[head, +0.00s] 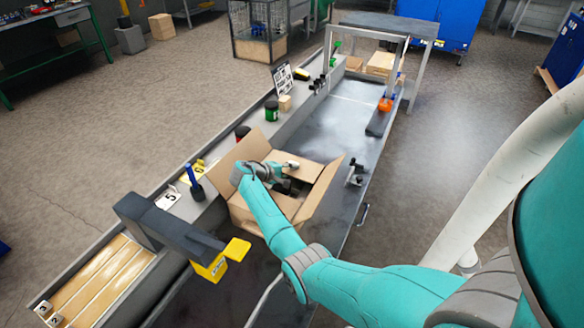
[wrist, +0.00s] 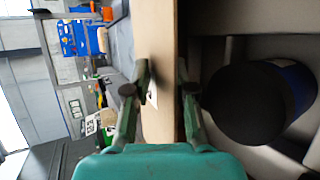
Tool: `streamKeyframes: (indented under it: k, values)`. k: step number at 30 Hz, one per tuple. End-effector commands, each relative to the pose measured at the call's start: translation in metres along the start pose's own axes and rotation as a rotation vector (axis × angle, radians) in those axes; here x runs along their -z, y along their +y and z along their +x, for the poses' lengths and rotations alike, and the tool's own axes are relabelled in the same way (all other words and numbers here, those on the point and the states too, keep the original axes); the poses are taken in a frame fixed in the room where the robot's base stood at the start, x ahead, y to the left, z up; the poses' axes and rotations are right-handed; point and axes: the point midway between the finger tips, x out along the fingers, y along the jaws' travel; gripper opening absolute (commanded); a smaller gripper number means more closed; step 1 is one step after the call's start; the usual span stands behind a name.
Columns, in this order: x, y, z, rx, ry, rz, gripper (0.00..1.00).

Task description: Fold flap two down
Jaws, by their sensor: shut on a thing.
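An open cardboard box (head: 250,217) stands on the grey bench. Its left flap (head: 236,152) and right flap (head: 322,190) stand raised and slope outward. A panel at the back (head: 298,167) lies near level. My gripper (head: 289,186) is at the box opening, its tips partly hidden by my wrist. In the wrist view my gripper (wrist: 163,85) has one finger on each side of a cardboard panel (wrist: 159,45) and is shut on it. No number shows on the panel, so I cannot tell which flap it is. A dark cylinder (wrist: 250,103) shows inside the box.
A tape dispenser with a yellow part (head: 208,268) stands in front of the box. A small black metal fixture (head: 355,174) is just right of the box. A green-dark jar (head: 271,111) stands on the left ledge. The bench behind the box (head: 330,125) is mostly clear.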

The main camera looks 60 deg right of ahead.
Motion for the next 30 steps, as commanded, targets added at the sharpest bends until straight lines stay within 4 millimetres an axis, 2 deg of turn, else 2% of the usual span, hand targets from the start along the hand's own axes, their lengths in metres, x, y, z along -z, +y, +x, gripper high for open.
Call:
streamKeyframes:
  k: [1, 17, 18, 30]
  values:
    - [-0.0015, -0.0120, 0.0038, 0.014, -0.002, -0.015, 0.00]
    - [-0.0015, -0.0161, 0.0066, 0.014, -0.002, -0.016, 0.00]
    - [-0.0015, -0.0161, 0.0066, 0.014, -0.002, -0.016, 0.29]
    - [-0.0014, -0.0134, 0.0066, 0.012, -0.003, -0.011, 0.29]
